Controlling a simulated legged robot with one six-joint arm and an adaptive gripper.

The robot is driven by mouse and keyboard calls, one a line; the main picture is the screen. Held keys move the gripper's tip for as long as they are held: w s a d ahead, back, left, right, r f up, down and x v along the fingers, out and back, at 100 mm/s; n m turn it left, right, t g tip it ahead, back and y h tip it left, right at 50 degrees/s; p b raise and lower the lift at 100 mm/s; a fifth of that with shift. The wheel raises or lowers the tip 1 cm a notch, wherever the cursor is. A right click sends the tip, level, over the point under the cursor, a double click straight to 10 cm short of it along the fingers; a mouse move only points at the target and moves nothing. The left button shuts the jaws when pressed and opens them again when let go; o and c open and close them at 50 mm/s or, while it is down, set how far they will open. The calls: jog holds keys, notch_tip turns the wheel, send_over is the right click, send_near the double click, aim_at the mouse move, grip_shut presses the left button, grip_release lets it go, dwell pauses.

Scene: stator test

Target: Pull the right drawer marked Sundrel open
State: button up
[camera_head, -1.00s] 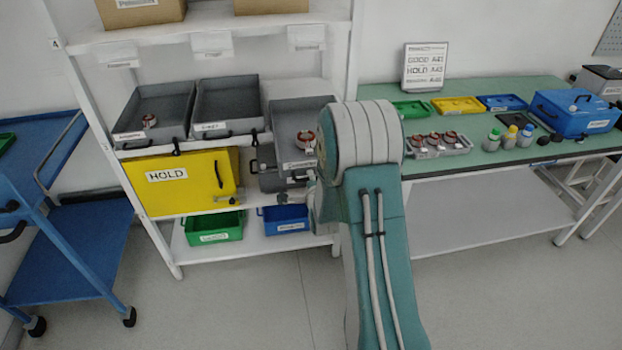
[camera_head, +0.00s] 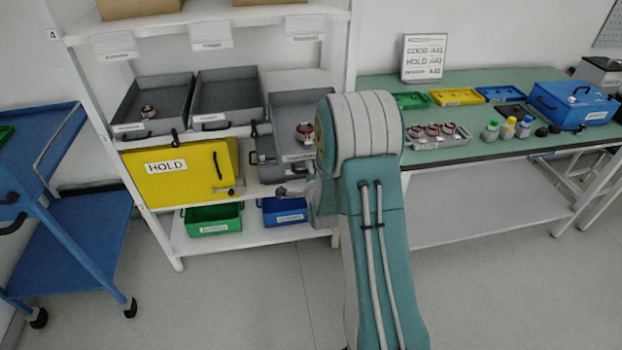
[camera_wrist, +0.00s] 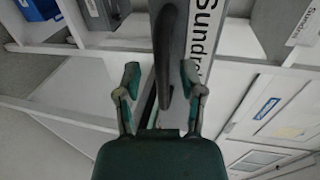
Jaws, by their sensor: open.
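The right drawer (camera_head: 283,108) is a grey open-topped tray on the middle shelf, with a copper-and-red stator (camera_head: 305,132) in it. It juts farther forward than the two grey drawers to its left. In the wrist view its label (camera_wrist: 205,28) shows "Sundre", the rest cut off or unclear. Its dark curved handle (camera_wrist: 165,55) lies between the two fingers of my gripper (camera_wrist: 160,78). The fingers are apart, one on each side of the handle, and not closed on it. In the head view my arm covers part of the drawer's right side.
Two grey drawers (camera_head: 226,100) stand to the left. A yellow HOLD cabinet (camera_head: 190,185) is below, with green (camera_head: 213,213) and blue (camera_head: 283,207) bins under it. A green-topped bench (camera_head: 480,140) stands right, a blue cart (camera_head: 75,245) left. The floor in front is clear.

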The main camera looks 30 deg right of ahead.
jog(key=v, duration=1.1)
jog(key=shift+s+a, duration=0.2)
jog(key=s+a+r+n+g+y, duration=0.3)
jog(key=s+a+r+n+g, duration=0.2)
jog(key=a+r+n, duration=0.45)
jog(key=s+a+r+n+g, duration=0.1)
jog(key=s+r+n, duration=0.2)
jog(key=s, duration=0.3)
jog(key=s+a+r+n+g, duration=0.1)
jog(key=s+r+n+g, duration=0.1)
jog(key=s+n, duration=0.2)
jog(key=s+a+r+n+g+y, duration=0.1)
jog(key=s+a+r+n, duration=0.1)
jog(key=s, duration=0.6)
jog(key=r+n, duration=0.1)
jog(key=n, duration=0.1)
jog(key=shift+r+n, duration=0.35)
